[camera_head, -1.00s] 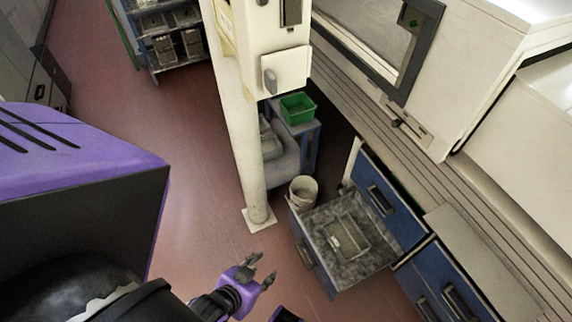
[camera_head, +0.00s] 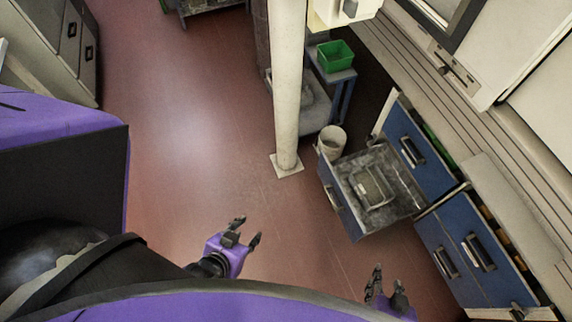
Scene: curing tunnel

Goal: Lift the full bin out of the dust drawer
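The dust drawer (camera_head: 346,176) stands pulled out of the blue cabinet at the right, its inside coated in grey dust. A grey bin (camera_head: 372,187) sits inside it, with a lighter rim or handle outline on top. Its fill is too small to tell. My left gripper (camera_head: 248,229) is open and empty over the red floor, to the left of the drawer and apart from it. My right gripper (camera_head: 388,276) is open and empty at the bottom of the view, nearer than the drawer and apart from it.
A white post (camera_head: 287,90) rises left of the drawer. A pale bucket (camera_head: 332,140) stands just behind the drawer. A green bin (camera_head: 336,56) sits on a small blue stand. Blue cabinet fronts (camera_head: 463,247) lie to the right.

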